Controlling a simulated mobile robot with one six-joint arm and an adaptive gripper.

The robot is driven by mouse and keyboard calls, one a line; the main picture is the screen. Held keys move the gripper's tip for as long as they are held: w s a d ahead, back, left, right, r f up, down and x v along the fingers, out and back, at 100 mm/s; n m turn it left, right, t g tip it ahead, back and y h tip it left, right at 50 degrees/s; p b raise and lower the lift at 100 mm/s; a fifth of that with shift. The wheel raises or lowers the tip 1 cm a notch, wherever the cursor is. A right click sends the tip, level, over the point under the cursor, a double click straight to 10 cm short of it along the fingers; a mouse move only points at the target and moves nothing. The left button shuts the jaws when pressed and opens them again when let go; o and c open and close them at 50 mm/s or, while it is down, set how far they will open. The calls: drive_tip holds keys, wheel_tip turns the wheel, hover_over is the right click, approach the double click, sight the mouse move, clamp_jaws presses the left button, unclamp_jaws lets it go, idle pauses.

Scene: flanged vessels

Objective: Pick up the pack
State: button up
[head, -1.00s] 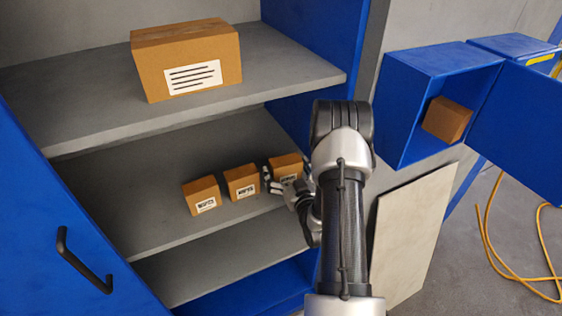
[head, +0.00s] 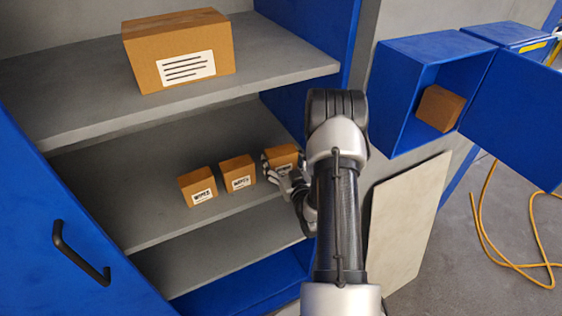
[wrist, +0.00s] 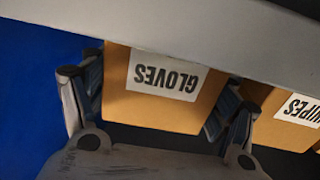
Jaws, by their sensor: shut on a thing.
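The pack (head: 281,156) is a small brown carton on the middle shelf, rightmost of a row of three. In the wrist view, the carton (wrist: 150,108) has a white label reading GLOVES, upside down. My gripper (head: 283,167) is shut on this carton, one finger on each side, and it also shows in the wrist view (wrist: 157,108). The carton seems to rest at shelf level. My gripper and arm hide part of it in the head view.
A second carton (head: 237,172), labelled WIPES in the wrist view (wrist: 292,112), stands close beside the held one. A third carton (head: 197,187) is farther left. The shelf above (head: 270,70) overhangs and carries a large box (head: 180,50). An open blue cabinet (head: 400,110) holds another carton (head: 438,108).

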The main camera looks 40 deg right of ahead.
drive_tip(key=shift+r, duration=0.1)
wheel_tip(320, 180, up, 20)
drive_tip(key=p, duration=0.5)
drive_tip(key=w+a+n+y, duration=0.2)
drive_tip(key=w+a+y, duration=0.1)
drive_tip(key=a, duration=1.2)
drive_tip(key=w+a+n+t+y, duration=0.1)
drive_tip(key=w+a, duration=0.3)
drive_tip(key=a, duration=1.2)
drive_tip(key=shift+w+a+r+n+y, duration=0.15)
drive_tip(key=shift+w+r+n+y, duration=0.2)
drive_tip(key=shift+y, duration=0.55)
drive_tip(key=shift+s, duration=0.15)
